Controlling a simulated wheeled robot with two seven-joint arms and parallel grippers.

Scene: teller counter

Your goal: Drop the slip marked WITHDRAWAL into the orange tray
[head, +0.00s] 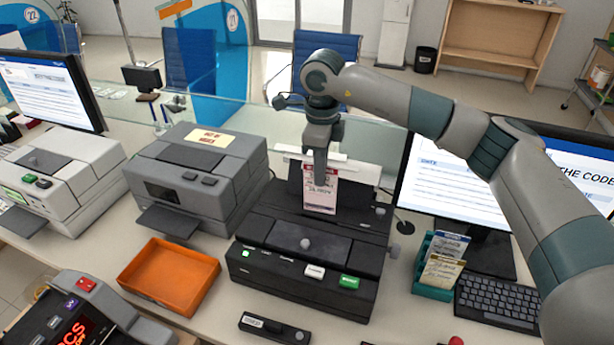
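A white slip with a red header (320,197) stands upright at the back of the black printer (305,275). Its printing is too small to read. My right gripper (321,180) points down over the slip's top, with a finger in front of it. The view does not show whether the fingers are closed on the slip, or whether its lower edge sits in the printer. The orange tray (205,262) lies empty on the counter, left of the black printer. My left gripper is not in view.
A grey printer (195,180) stands behind the tray, and a counting machine (85,315) in front of it at left. A teal holder (432,290) with several slips stands right of the black printer, beside a keyboard (497,302). A small black device (273,328) lies in front.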

